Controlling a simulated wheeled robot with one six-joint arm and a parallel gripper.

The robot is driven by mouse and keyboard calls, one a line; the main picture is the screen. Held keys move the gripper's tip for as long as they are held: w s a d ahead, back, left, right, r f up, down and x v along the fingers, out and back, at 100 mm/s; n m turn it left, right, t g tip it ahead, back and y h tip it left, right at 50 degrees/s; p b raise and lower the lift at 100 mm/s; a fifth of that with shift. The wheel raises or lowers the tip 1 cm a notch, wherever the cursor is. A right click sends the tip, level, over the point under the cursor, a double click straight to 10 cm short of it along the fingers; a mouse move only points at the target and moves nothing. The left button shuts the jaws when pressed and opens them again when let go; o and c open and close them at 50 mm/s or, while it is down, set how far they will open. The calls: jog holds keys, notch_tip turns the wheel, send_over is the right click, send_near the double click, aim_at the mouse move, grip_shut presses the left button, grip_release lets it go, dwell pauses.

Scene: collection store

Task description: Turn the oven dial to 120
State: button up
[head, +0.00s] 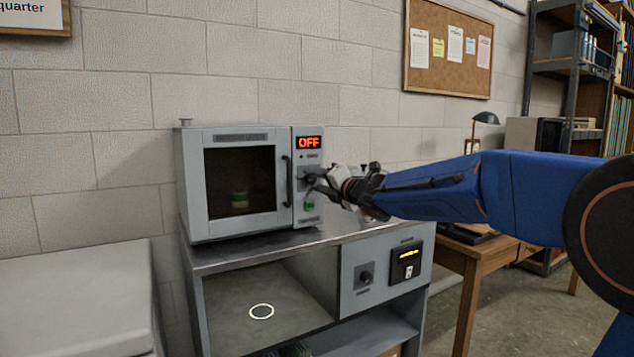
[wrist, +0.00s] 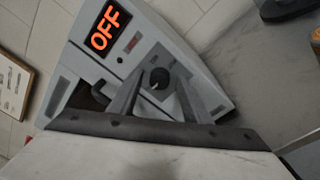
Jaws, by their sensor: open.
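The grey oven (head: 222,232) stands on a metal-topped bench, its door shut and its display (head: 309,142) reading OFF in orange. The display also shows in the wrist view (wrist: 105,27), tilted. The round black oven dial (wrist: 159,78) is below the display on the control panel, with a pale pointer mark on it. My gripper (head: 316,180) is in front of the panel at the dial's height. In the wrist view my gripper (wrist: 157,92) is open, with its fingers on either side of the dial. Whether they touch it I cannot tell. In the head view the gripper partly hides the dial.
The oven's vertical door handle (head: 287,181) is just left of the panel. Below, the bench has another dark knob (head: 366,277) and a black panel with a yellow display (head: 406,262). A pale ring (head: 262,311) lies on the bench's lower shelf. A wooden table (head: 462,262) stands right.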

jog(key=c, duration=1)
jog(key=shift+c, duration=0.2)
